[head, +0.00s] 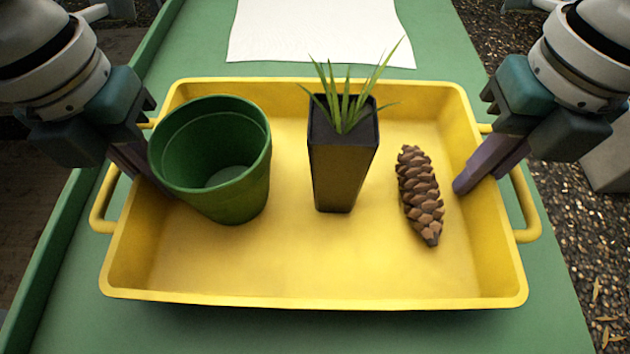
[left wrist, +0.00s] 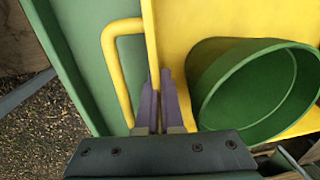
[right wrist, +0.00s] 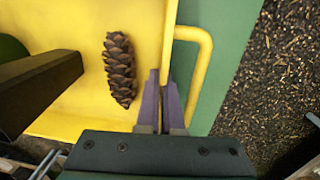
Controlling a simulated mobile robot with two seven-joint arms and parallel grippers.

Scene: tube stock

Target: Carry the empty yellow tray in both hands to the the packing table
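The yellow tray (head: 310,297) is over the green table in the head view and is not empty. It holds a green pot (head: 225,200), a black square pot with a grassy plant (head: 342,165) and a brown pine cone (head: 420,197). My left gripper (left wrist: 158,100) is shut on the tray's left wall, beside the left handle (left wrist: 113,75). My right gripper (right wrist: 162,100) is shut on the right wall, beside the right handle (right wrist: 203,70). The tray looks level; I cannot tell whether it touches the table.
The green table (head: 430,40) has a raised edge along its left side. A white sheet (head: 320,30) lies beyond the tray. Gravelly ground (head: 510,45) shows to the right, and a grey block (head: 608,155) stands there.

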